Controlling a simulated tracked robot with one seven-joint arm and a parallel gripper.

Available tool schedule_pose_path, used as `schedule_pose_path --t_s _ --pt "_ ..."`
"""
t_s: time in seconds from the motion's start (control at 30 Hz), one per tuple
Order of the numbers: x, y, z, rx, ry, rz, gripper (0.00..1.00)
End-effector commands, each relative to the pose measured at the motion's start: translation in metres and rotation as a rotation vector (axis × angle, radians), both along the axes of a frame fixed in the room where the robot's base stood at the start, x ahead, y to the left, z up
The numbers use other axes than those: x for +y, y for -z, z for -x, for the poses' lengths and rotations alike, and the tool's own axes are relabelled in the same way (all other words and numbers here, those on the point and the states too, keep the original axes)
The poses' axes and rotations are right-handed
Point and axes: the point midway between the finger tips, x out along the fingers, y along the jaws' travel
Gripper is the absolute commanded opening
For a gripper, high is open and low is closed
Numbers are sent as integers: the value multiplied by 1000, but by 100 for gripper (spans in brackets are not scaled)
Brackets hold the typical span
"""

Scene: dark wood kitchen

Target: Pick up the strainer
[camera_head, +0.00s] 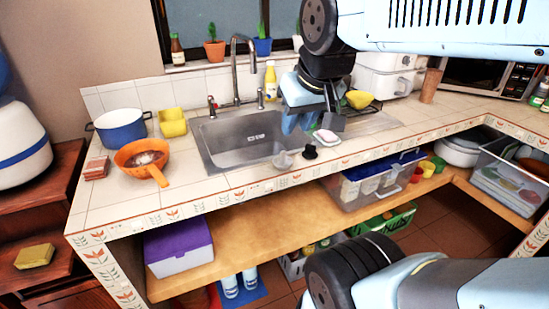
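An orange strainer (131,164) sits on the tiled counter, left of the sink. Its bowl faces up and its handle points toward the counter's front edge. Something brownish shows inside the bowl, too small to tell what it is. My gripper (311,122) is above the right part of the sink, pointing down, well to the right of the strainer. Its two fingers look spread apart with nothing visible between them.
A blue and white pot (121,132) stands just behind the strainer. A yellow container (172,122) is to its right and stacked reddish blocks (96,168) to its left. The sink (240,140) and its tall faucet (236,70) lie between my gripper and the strainer.

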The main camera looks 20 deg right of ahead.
Motion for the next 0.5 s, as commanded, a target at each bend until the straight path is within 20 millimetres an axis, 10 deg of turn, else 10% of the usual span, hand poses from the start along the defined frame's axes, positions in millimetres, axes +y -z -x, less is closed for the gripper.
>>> schedule_pose_path --t_s 0.5 --pt "-25 13 -93 195 -59 -15 26"
